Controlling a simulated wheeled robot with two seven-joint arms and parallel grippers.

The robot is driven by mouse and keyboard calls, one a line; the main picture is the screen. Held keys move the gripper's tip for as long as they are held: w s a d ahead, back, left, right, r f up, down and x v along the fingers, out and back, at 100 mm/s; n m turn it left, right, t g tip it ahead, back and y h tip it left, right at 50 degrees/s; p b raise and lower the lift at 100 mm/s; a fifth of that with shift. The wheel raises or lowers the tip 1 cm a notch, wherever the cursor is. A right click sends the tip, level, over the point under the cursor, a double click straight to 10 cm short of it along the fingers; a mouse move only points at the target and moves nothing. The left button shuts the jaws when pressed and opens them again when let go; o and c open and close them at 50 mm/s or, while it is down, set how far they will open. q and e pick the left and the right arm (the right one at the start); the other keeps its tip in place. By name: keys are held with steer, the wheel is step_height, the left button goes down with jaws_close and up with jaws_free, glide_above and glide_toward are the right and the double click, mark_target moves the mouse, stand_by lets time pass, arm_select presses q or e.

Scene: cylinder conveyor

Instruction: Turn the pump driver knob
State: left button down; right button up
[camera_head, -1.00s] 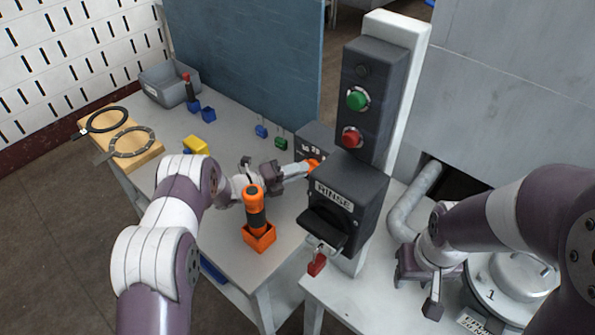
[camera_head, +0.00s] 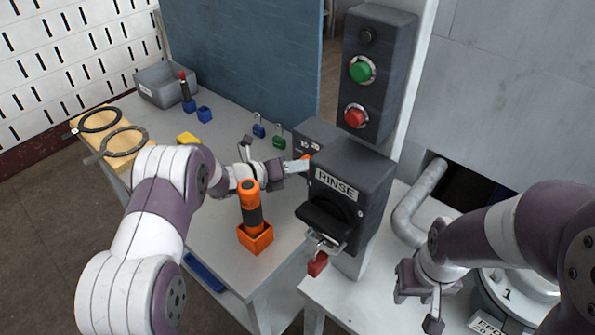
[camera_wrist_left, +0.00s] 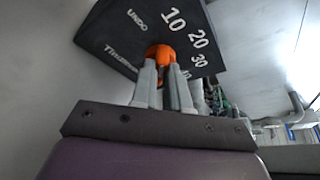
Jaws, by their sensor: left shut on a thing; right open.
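The pump driver is a dark box (camera_head: 318,134) behind the RINSE box in the head view. Its small orange knob (camera_head: 305,158) is mostly hidden there by my gripper. In the left wrist view the knob (camera_wrist_left: 160,54) sits on the box's dark face (camera_wrist_left: 130,30), which bears 10, 20, 30 and UNDO. My left gripper (camera_head: 298,165) is shut on the knob, with a finger on each side of it in the wrist view (camera_wrist_left: 165,72). My right gripper (camera_head: 419,297) is open and empty beside a round lidded vessel at the lower right.
The RINSE box (camera_head: 352,190) with its black handle and red padlock (camera_head: 317,264) stands close right of my left gripper. An orange-handled tool stands in an orange holder (camera_head: 256,239) just in front of my left wrist. A pipe (camera_head: 411,208) rises behind my right gripper.

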stand_by(0.5)
arm_select(q)
steer(key=c, duration=1.1)
jaws_free()
steer(key=shift+a, duration=0.1)
steer(key=b+v, duration=0.1)
steer(key=v, duration=1.1)
steer(key=shift+s+a+r+b, duration=0.15)
steer(key=shift+a+b, duration=0.15)
steer(key=shift+b, duration=0.05)
